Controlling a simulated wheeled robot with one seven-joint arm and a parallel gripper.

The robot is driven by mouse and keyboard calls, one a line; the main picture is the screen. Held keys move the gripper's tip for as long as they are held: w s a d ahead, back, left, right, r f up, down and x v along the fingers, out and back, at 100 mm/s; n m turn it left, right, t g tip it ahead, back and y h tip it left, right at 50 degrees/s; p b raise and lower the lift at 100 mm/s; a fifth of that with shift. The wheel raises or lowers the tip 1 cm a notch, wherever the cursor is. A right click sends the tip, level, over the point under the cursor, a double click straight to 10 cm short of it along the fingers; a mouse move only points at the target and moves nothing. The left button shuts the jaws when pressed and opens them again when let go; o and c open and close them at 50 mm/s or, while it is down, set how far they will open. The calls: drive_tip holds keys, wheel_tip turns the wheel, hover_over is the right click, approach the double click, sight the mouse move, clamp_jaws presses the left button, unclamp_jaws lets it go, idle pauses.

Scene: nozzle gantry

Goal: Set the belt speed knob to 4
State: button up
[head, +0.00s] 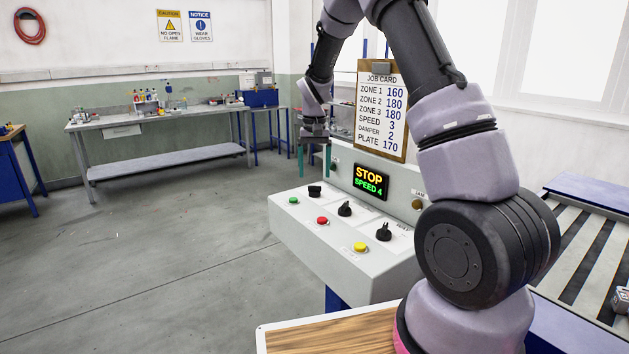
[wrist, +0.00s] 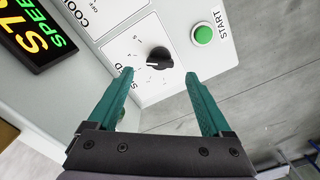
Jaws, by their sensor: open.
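The belt speed knob (wrist: 159,57) is black and sits on a white dial plate with small numbers, under a partly covered label ending in "D". In the head view it is the far-left knob (head: 314,190). I cannot read which number its pointer meets. The display (head: 370,181) reads "STOP" and "SPEED 4"; part of it also shows in the wrist view (wrist: 33,33). My gripper (head: 314,172) is above the far end of the panel, teal fingers pointing down. In the wrist view the open gripper (wrist: 157,73) has the knob between and beyond its fingertips, apart from them.
A green START button (wrist: 202,35) is beside the knob. Two more black knobs (head: 345,209) (head: 384,232), a red button (head: 322,220) and a yellow button (head: 360,247) are on the panel. The job card (head: 381,110) behind lists speed 3. A roller conveyor (head: 575,240) is at right.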

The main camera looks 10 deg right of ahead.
sight(315, 186)
wheel_tip(315, 186, up, 6)
drive_tip(key=shift+r, duration=0.25)
drive_tip(key=s+d+r+t+y, duration=0.2)
drive_tip(key=s+d+r+t, duration=0.1)
drive_tip(key=s+r, duration=1.15)
drive_tip(key=s+d+r+t, duration=0.1)
drive_tip(key=s+t, duration=0.1)
drive_tip(key=s, duration=0.6)
drive_tip(key=s+r+m+t, duration=0.1)
drive_tip(key=s+t, duration=0.1)
drive_tip(key=s, duration=0.6)
drive_tip(key=shift+s+d+r+m, duration=0.3)
drive_tip(key=shift+s+d, duration=0.05)
drive_tip(key=shift+s, duration=0.05)
